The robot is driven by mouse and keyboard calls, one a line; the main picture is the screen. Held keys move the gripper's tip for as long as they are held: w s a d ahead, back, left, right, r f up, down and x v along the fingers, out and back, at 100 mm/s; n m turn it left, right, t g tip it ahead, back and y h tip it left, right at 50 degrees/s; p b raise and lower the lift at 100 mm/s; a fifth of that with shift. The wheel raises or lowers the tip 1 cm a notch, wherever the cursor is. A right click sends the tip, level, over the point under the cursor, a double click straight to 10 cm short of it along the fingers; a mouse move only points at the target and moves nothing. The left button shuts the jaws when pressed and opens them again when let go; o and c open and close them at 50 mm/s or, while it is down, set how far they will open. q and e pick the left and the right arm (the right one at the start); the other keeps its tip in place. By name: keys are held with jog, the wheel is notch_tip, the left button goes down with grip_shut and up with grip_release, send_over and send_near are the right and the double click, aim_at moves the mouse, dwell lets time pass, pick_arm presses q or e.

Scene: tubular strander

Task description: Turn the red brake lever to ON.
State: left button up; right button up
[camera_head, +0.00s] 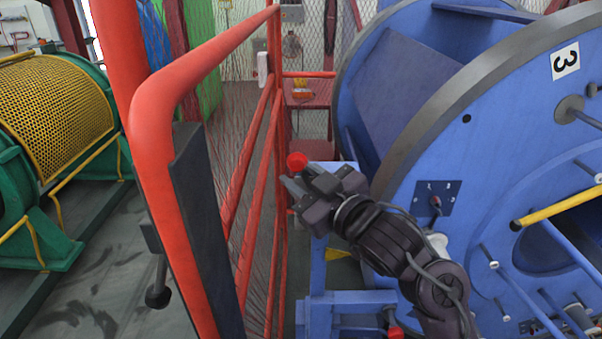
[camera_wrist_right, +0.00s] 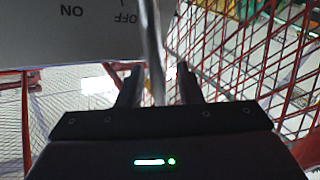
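The brake lever shows its round red knob (camera_head: 297,161) in the head view, right at my right gripper's fingertips. In the right wrist view its grey metal rod (camera_wrist_right: 152,50) runs down between my two fingers. A grey panel (camera_wrist_right: 60,35) beside the rod carries the words ON and OFF, upside down in this view; the rod is by the OFF side. My right gripper (camera_head: 304,182) is open, with its fingers (camera_wrist_right: 157,88) on either side of the rod and gaps visible. The knob is out of the wrist view. My left gripper is not in view.
A red-framed mesh gate (camera_head: 160,150) stands close on the left. The large blue strander drum (camera_head: 440,130) with a yellow bar (camera_head: 560,207) is on the right. A blue stand (camera_head: 345,305) is below my right arm. A green machine with a yellow mesh guard (camera_head: 60,105) is far left.

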jog(key=shift+w, duration=0.15)
grip_shut()
dwell(0.4)
jog(key=d+m+t, duration=0.1)
jog(key=d+m, duration=0.1)
jog(key=d+r+m+t+y+b, duration=0.1)
jog(key=d+m, duration=0.1)
jog(key=shift+t, duration=0.3)
jog(key=shift+d+f+m+t+h+b, duration=0.1)
jog(key=shift+d+m+t+h+b, duration=0.2)
jog(key=shift+d+m+t+b, duration=0.65)
jog(key=shift+d+f+m+t+h, duration=0.1)
jog(key=shift+d+m+t+h, duration=0.4)
jog(key=shift+m, duration=0.95)
jog(key=shift+d+m+t+h+b, duration=0.1)
jog(key=shift+d+m+t+b, duration=0.45)
jog(key=shift+d+m, duration=0.5)
jog(key=shift+a, duration=0.15)
